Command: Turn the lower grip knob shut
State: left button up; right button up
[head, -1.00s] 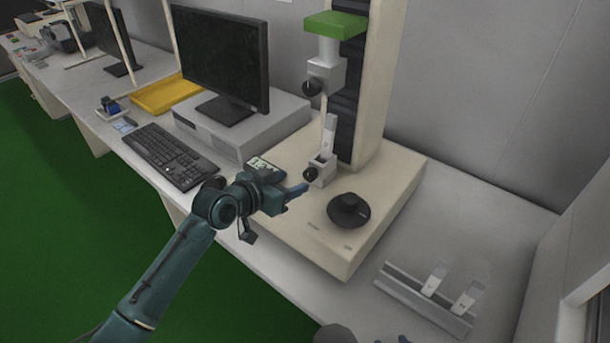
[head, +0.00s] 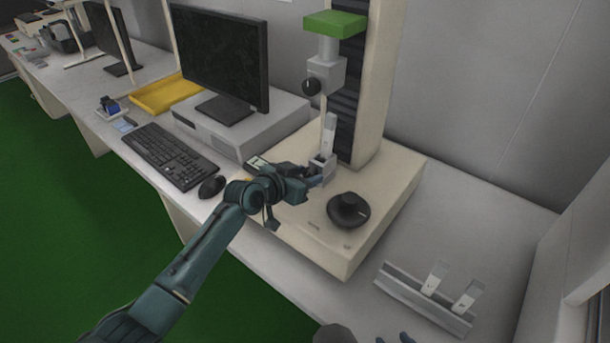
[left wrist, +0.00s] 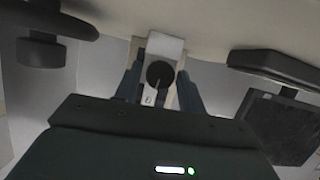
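The lower grip (head: 324,166) is a small grey block on the cream machine base, with a pale tagged strip (head: 330,133) standing in it. Its black round knob (left wrist: 160,74) shows in the left wrist view, with a light line on its face. My left gripper (head: 314,181) is at the lower grip and hides the knob in the head view. In the left wrist view its blue fingers (left wrist: 159,88) stand on either side of the knob, with visible gaps. Small bluish tips, likely my right gripper (head: 396,338), show at the bottom edge.
The upper grip (head: 326,74) with its own black knob (head: 311,87) hangs above, under a green block (head: 335,23). A black dial (head: 348,211) sits on the machine base (head: 300,235) to the right. Keyboard (head: 170,156), mouse (head: 212,186) and monitor (head: 222,60) are left. A rack (head: 405,292) holds tagged strips at front right.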

pick_arm(q)
jog(key=c, duration=0.7)
jog(key=shift+o, duration=0.2)
jog(key=shift+s+d+m+t+y+p, duration=0.1)
jog(key=shift+m+t+y+p, duration=0.4)
jog(key=shift+m+y+p, duration=0.45)
jog(key=shift+d+m+t+y+p, duration=0.1)
jog(key=shift+m+t+y+p, duration=0.35)
jog(key=shift+m, duration=0.9)
jog(key=shift+f, duration=0.1)
jog(key=o, duration=1)
jog(key=shift+c, duration=0.2)
